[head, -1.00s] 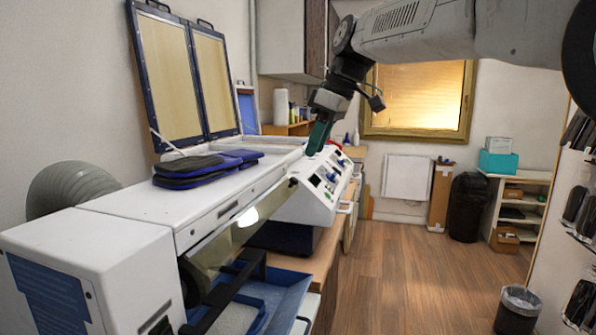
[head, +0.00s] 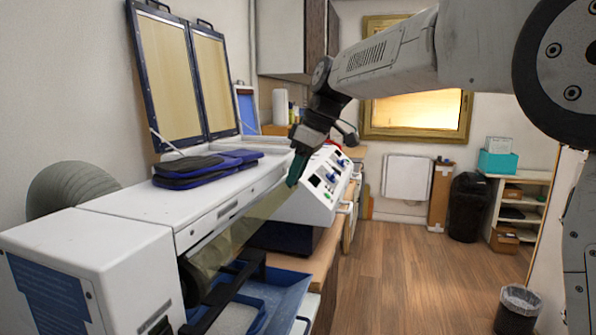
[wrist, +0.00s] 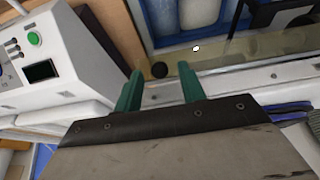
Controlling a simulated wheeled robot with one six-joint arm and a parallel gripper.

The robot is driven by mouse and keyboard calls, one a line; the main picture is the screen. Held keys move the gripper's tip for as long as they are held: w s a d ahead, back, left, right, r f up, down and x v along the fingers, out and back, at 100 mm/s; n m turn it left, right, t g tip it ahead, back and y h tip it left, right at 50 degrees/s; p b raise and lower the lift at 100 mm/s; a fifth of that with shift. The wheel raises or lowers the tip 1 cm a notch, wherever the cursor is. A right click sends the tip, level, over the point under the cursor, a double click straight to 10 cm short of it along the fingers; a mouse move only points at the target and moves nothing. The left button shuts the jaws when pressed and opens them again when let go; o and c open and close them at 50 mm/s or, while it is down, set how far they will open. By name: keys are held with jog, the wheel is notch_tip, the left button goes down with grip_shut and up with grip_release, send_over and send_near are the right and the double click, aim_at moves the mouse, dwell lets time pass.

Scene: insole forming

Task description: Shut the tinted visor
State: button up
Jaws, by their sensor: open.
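The tinted visor (head: 236,230) is a see-through, yellowish-brown panel along the front of the white machine (head: 130,205), above its open working bay. It slants outward from under the machine's top. In the wrist view the visor (wrist: 240,58) is a pale strip running to the right.
Dark blue insoles (head: 200,168) lie on the machine's top, before a raised framed lid (head: 170,75). A control panel with buttons (head: 325,185) stands just beyond my gripper. A blue tray (head: 270,300) is below the visor.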

aim_at(293, 189)
grip_shut()
jog(key=shift+d+f+y, duration=0.1)
jog(key=shift+y, duration=0.3)
jog(key=shift+s+d+f+t+y, duration=0.1)
jog(key=shift+f+t+y, duration=0.25)
jog(key=shift+y, duration=0.25)
jog(key=shift+s+d+f+t+y, duration=0.1)
jog(key=shift+f+t+y, duration=0.1)
jog(key=shift+t+y, duration=0.3)
notch_tip(293, 189, down, 2)
jog(key=t+y, duration=0.1)
jog(key=y, duration=0.2)
jog(key=t+y, duration=0.1)
jog(key=y, duration=0.1)
jog(key=shift+w+f+y, duration=0.1)
jog(key=shift+f+y, duration=0.1)
jog(key=shift+y, duration=0.2)
jog(key=shift+a+f+t+y, duration=0.2)
jog(key=shift+f+t+y, duration=0.15)
jog(key=shift+y, duration=0.65)
